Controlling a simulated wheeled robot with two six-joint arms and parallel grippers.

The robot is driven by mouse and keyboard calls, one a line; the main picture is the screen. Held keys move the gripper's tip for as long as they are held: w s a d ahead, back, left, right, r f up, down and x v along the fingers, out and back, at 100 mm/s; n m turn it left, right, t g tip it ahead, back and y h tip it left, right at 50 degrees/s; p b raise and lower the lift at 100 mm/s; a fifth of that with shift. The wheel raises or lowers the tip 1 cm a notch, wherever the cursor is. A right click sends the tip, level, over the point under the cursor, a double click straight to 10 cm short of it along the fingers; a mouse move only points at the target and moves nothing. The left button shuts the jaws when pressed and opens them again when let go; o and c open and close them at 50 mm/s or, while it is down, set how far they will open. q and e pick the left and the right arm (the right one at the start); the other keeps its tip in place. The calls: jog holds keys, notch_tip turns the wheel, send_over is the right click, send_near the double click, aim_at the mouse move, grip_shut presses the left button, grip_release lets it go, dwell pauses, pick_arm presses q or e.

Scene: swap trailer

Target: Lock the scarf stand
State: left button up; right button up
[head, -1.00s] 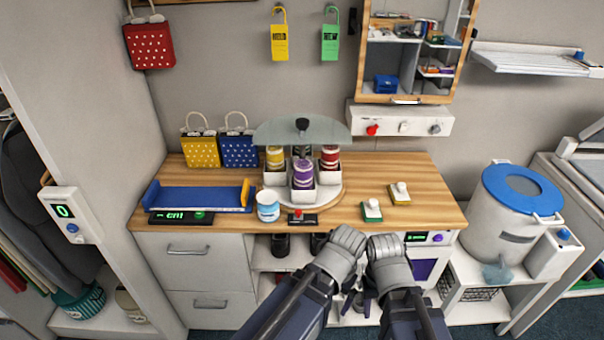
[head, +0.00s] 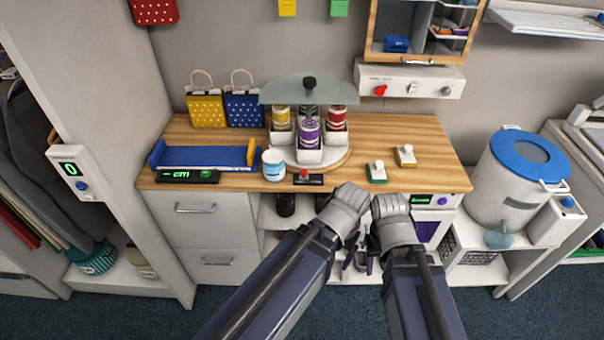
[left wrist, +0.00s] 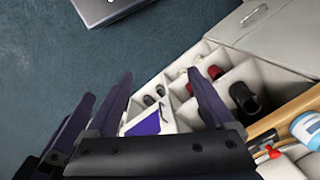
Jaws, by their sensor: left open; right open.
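A round stand with several rolled scarves (head: 309,134) in white bins sits on the wooden counter, under a clear glass disc (head: 315,91) with a black knob. The rolls are yellow, purple and red. At its front edge is a small black block with a red knob (head: 304,176); whether it is locked is unclear. My right gripper (head: 371,266) hangs low in front of the counter, open and empty, partly hidden by its wrist. My left gripper is beside it, mostly hidden by its wrist in the head view; in the left wrist view it is open and empty (left wrist: 157,78).
A white-blue cup (head: 273,165) stands left of the red knob. A blue tray (head: 206,156) and a green display (head: 189,177) are further left. Green (head: 377,172) and yellow (head: 405,155) switch blocks lie right. Open shelves are below the counter.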

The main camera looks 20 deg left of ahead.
pick_arm(q)
jog(key=w+a+r+n+t+p, duration=0.1)
jog(key=w+a, duration=0.1)
jog(key=w, duration=0.1)
jog(key=w+a+r+n+t+h+p, duration=0.1)
jog(key=w+a+r+n, duration=0.1)
jog(key=w+a, duration=0.1)
jog(key=w+a+r+n+h+p, duration=0.1)
jog(key=w+a+r+n+p, duration=0.1)
jog(key=w+a, duration=0.1)
jog(key=shift+a+t, duration=0.1)
jog(key=shift+t, duration=0.3)
jog(key=c, duration=0.7)
jog(key=w+a+r+n+t+p, duration=0.1)
jog(key=w+a+r+n, duration=0.1)
jog(key=a, duration=0.2)
jog(key=w+a+r+n+t+p, duration=0.1)
jog(key=w+a+r+n, duration=0.1)
jog(key=a, duration=0.2)
jog(key=w+a+r+n+t+p, duration=0.1)
jog(key=w+a+r+t, duration=0.1)
jog(key=a, duration=0.2)
jog(key=shift+w+a+n, duration=0.15)
jog(key=shift+w+n, duration=0.05)
jog(key=shift+n, duration=0.2)
grip_shut()
jog(key=shift+w+a+r, duration=0.15)
jog(key=shift+a, duration=0.3)
